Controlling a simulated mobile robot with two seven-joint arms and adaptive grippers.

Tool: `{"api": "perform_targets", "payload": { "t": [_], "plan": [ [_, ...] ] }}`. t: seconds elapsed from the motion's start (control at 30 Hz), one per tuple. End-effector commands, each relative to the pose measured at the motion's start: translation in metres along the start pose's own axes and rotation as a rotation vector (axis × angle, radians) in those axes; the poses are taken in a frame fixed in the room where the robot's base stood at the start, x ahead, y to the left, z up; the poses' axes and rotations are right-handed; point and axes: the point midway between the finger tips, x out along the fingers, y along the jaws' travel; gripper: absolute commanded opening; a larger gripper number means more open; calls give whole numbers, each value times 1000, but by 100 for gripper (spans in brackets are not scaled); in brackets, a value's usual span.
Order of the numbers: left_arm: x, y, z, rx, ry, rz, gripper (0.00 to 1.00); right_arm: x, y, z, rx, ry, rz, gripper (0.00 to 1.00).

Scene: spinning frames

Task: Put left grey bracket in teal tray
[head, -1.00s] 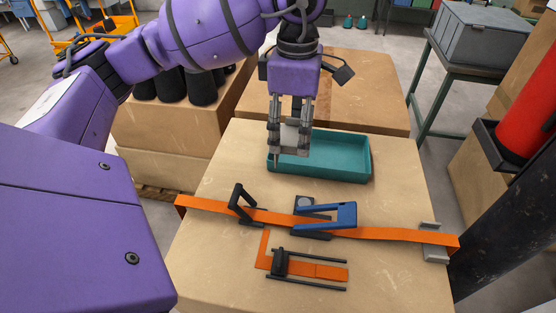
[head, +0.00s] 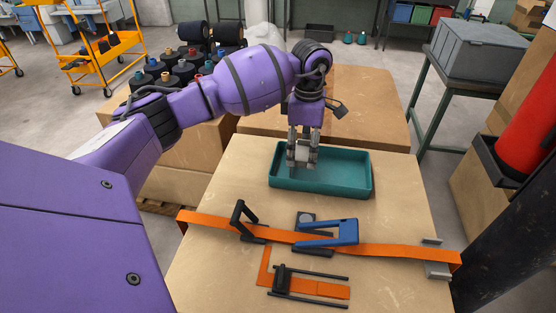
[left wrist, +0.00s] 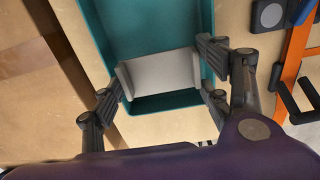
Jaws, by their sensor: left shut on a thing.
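My left gripper (head: 303,163) is shut on a light grey bracket (head: 302,156) and holds it over the left part of the teal tray (head: 345,193). In the left wrist view the bracket (left wrist: 160,76) sits between the two fingers, with the teal tray (left wrist: 100,28) behind it. I cannot tell whether the bracket touches the tray floor. Another grey bracket (head: 437,270) is at the right end of the orange strap, near the right edge of the table. My right gripper is not in view.
An orange strap (head: 390,250) crosses the table (head: 215,195) in front of the tray. A black clamp (head: 240,218), a blue-handled tool (head: 340,233) and a black-railed fixture (head: 283,280) lie by it. A grey crate (head: 478,45) stands on a side table at the right.

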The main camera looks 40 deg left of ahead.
Motion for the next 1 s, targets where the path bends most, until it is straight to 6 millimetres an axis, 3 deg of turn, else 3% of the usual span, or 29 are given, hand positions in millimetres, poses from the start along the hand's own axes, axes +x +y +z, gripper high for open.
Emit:
{"api": "perform_targets", "payload": {
  "t": [0.1,0.47,0.5,0.6,1.0],
  "plan": [
    [9,0,0,0,-2,3,43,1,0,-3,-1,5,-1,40],
    [14,0,0,0,0,2,43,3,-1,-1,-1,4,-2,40],
    [13,0,0,0,-1,3,75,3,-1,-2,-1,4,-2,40],
    [13,0,0,0,-1,3,88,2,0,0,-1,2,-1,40],
    [9,0,0,0,-2,3,89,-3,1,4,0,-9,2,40]
  ]
}}
